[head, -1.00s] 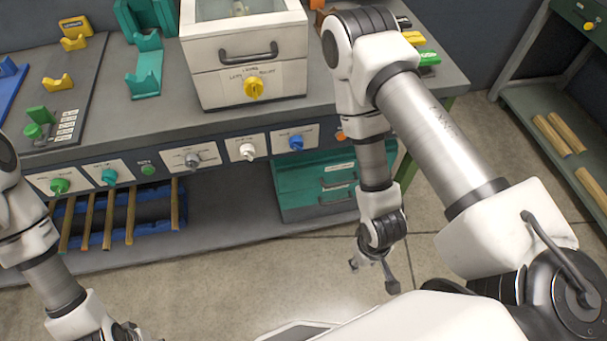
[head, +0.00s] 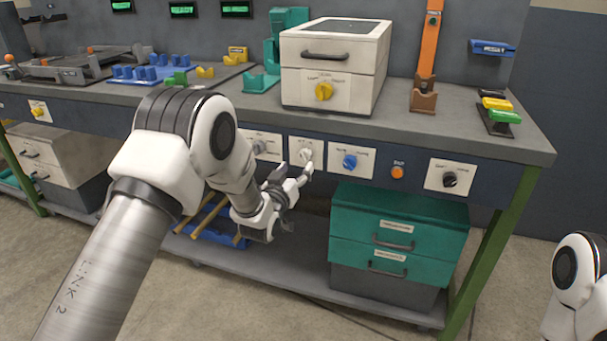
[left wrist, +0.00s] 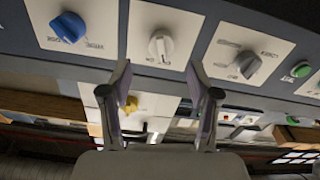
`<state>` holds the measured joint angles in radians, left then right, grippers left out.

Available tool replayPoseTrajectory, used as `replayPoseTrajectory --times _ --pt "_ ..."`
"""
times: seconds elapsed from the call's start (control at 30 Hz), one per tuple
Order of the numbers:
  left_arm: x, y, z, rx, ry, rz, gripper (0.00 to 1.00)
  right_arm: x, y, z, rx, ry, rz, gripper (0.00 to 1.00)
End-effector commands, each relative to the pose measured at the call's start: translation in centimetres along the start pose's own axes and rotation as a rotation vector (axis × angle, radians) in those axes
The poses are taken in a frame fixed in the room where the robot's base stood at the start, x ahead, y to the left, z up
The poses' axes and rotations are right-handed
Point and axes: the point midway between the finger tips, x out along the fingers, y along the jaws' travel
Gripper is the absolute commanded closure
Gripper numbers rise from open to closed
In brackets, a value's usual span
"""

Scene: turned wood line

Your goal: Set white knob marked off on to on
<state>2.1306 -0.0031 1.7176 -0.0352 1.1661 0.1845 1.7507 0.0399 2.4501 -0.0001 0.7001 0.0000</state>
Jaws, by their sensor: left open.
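The white knob (head: 306,155) sits on a pale plate on the bench's front panel. It also shows in the left wrist view (left wrist: 160,46), with small lettering on its plate too blurred to read surely. My left gripper (head: 294,181) is just in front of and below this knob in the head view. In the left wrist view the fingers of the left gripper (left wrist: 159,82) are apart and empty. The knob shows beyond the gap between the tips, and no contact is visible. My right arm shows at the lower right edge; its gripper is outside the views.
A blue knob (head: 350,161) and a grey knob (left wrist: 246,65) flank the white one. An orange button (head: 397,172) and a black knob (head: 449,179) are farther right. Teal drawers (head: 395,240) stand below. A white box with a yellow knob (head: 323,91) stands on the bench.

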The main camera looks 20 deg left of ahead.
Motion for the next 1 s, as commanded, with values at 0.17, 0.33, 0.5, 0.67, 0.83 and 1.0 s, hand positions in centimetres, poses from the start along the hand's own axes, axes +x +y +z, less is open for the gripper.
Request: replayPoseTrajectory --times 0.17,0.33,0.5,0.67,0.83,1.0 --pt "3.5 0.0 0.2 0.0 -0.002 -0.001 0.39 0.5 0.0 0.0 0.0 0.0 0.0 0.6" --pt "5.7 0.0 0.2 0.0 -0.004 -0.001 0.39 0.7 0.0 0.0 0.0 0.0 0.0 0.6" --pt "6.0 0.0 0.1 0.0 -0.007 -0.002 0.39 0.7 0.0 0.0 0.0 -0.001 0.0 0.6" --pt "6.0 -0.1 0.2 0.0 -0.007 -0.002 0.6 0.7 0.0 0.0 0.0 -0.001 0.0 0.6" --pt "6.0 -0.1 0.2 0.0 -0.007 -0.002 0.98 0.7 0.0 0.0 0.0 -0.001 0.0 0.6" --pt "6.0 -0.1 0.2 0.004 -0.007 -0.002 0.98 0.7 0.0 0.0 0.0 -0.001 0.0 0.6"
